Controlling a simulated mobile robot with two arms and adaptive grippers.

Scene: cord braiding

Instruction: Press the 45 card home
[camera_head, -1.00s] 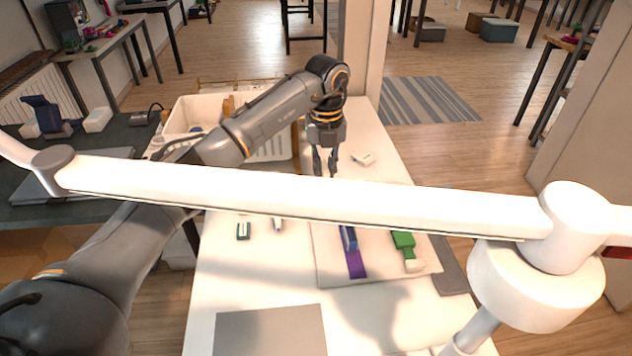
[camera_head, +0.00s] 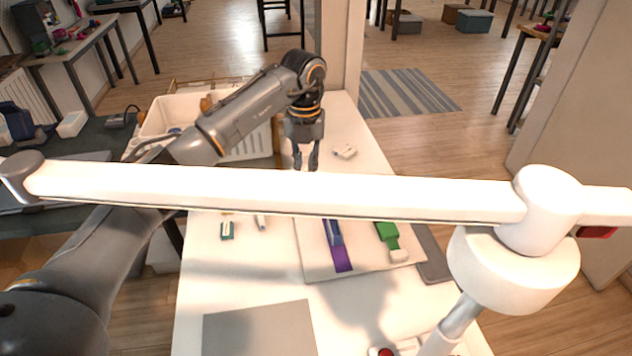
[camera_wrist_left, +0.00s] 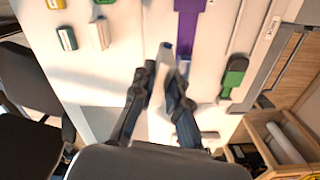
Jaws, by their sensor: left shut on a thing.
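My left gripper (camera_head: 305,160) is over the white table, its tips partly behind a white bar in the head view. My right gripper is not in view.
A white jointed bar (camera_head: 270,190) crosses the head view. A green piece (camera_head: 387,232) lies right of the purple strip on a pale board (camera_head: 365,271). A teal piece (camera_head: 227,231) and a white piece (camera_head: 261,222) lie left. A white crate (camera_head: 251,145) stands behind.

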